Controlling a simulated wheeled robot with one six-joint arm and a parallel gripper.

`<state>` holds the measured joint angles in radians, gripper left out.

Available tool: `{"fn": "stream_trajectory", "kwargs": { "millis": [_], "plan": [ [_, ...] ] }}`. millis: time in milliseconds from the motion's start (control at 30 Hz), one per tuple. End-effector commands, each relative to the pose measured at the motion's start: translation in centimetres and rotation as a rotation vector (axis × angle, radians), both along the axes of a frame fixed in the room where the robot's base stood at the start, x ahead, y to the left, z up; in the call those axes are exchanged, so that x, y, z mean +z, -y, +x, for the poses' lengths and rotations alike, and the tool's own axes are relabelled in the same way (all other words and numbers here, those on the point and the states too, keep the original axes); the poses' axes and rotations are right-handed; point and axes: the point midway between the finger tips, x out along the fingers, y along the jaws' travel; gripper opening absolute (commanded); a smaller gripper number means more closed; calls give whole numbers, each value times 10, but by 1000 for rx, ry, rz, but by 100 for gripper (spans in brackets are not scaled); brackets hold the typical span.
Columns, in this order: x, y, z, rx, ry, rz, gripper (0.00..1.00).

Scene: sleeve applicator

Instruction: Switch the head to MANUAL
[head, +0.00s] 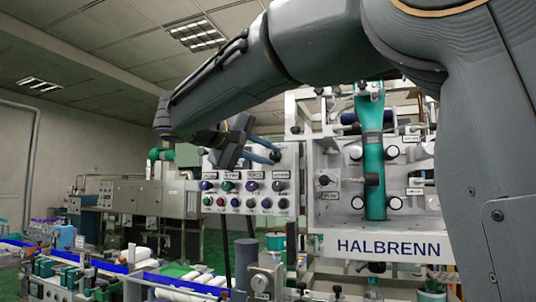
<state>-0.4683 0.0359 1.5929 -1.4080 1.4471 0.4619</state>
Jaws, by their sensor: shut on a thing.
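A light grey control panel (238,203) stands left of the centre, with rows of small coloured knobs and buttons under dark label plates. The labels are too small to read, so I cannot tell which one says MANUAL. My gripper (274,152) is in front of the panel's upper part, with its blue-grey fingers reaching right and slightly down. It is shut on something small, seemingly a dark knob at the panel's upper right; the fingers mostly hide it. Its pointer position cannot be seen.
A white machine marked HALBRENN (388,247) with a green vertical sleeve tube (374,170) stands to the right. A conveyor line with white rolls (190,283) runs at lower left. A grey box with a knob (265,279) stands low in front. My arm crosses the top and right.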

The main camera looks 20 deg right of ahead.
Motion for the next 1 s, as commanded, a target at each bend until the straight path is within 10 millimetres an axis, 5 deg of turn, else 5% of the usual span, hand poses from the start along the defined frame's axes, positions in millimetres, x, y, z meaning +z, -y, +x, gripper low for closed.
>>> {"fn": "stream_trajectory", "kwargs": {
  "millis": [400, 433, 533, 1000],
  "plan": [
    [0, 0, 0, -1, -5, -5, 0],
    [0, 0, 0, -1, -5, -5, 23],
    [0, 0, 0, 0, -4, -5, 39],
    [2, -15, -9, 3, -3, -4, 39]
  ]
}}
